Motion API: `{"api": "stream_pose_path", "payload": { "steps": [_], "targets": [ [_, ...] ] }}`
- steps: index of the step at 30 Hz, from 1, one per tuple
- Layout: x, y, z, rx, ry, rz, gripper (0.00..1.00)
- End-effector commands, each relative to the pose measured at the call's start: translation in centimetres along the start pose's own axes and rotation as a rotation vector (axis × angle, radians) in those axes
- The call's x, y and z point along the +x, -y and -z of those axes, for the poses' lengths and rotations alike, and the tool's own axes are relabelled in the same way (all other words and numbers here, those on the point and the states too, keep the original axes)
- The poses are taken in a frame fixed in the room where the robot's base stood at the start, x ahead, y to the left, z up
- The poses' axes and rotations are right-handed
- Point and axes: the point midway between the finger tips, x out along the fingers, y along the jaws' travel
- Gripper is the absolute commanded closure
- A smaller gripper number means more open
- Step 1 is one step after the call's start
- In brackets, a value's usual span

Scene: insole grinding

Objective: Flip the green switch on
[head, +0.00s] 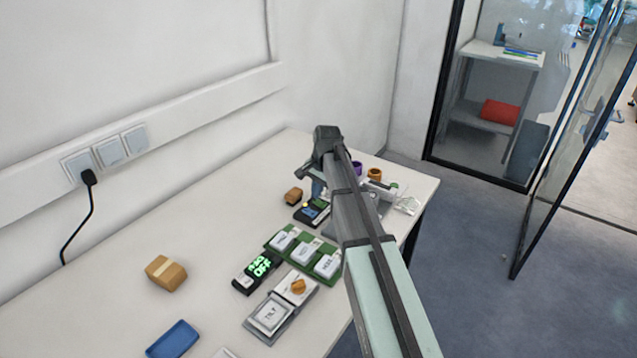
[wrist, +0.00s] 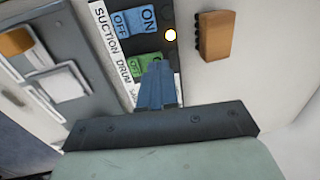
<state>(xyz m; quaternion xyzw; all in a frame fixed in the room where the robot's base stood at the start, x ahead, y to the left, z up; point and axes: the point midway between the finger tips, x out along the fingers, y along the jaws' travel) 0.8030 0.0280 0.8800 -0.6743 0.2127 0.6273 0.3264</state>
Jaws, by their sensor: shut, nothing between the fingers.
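The green switch (wrist: 146,62) is a rocker on a black panel (head: 300,217), partly covered by my fingers in the wrist view. "OFF" reads on its left part; its other part is mostly hidden. My gripper (wrist: 156,68) is shut and empty, with its blue fingertips over the green switch; whether they touch it I cannot tell. In the head view my gripper (head: 318,190) points down at the panel. A blue rocker (wrist: 135,22) marked ON and OFF sits beside the green one. White labels (wrist: 110,35) read "SUCTION" and "DRUM".
A round lamp (wrist: 170,35) glows pale yellow beside the blue rocker. A brown block (head: 293,196) lies close to the panel. A green board with white keys (head: 305,252) and a black box with lit green text (head: 257,272) lie nearer. The table's left part is mostly clear.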

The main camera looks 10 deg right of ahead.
Motion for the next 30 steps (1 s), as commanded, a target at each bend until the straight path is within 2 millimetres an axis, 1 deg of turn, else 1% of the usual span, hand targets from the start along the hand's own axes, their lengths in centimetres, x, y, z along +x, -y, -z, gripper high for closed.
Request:
{"api": "stream_pose_path", "payload": {
  "steps": [4,16,20,30],
  "targets": [
    [0.7,0.0,0.0,0.0,0.0,0.0,1.0],
    [0.9,0.0,0.0,0.0,0.0,0.0,1.0],
    [1.6,0.3,0.0,-0.001,0.0,0.0,1.0],
    [1.5,0.0,0.0,0.001,0.0,-0.002,1.0]
  ]
}}
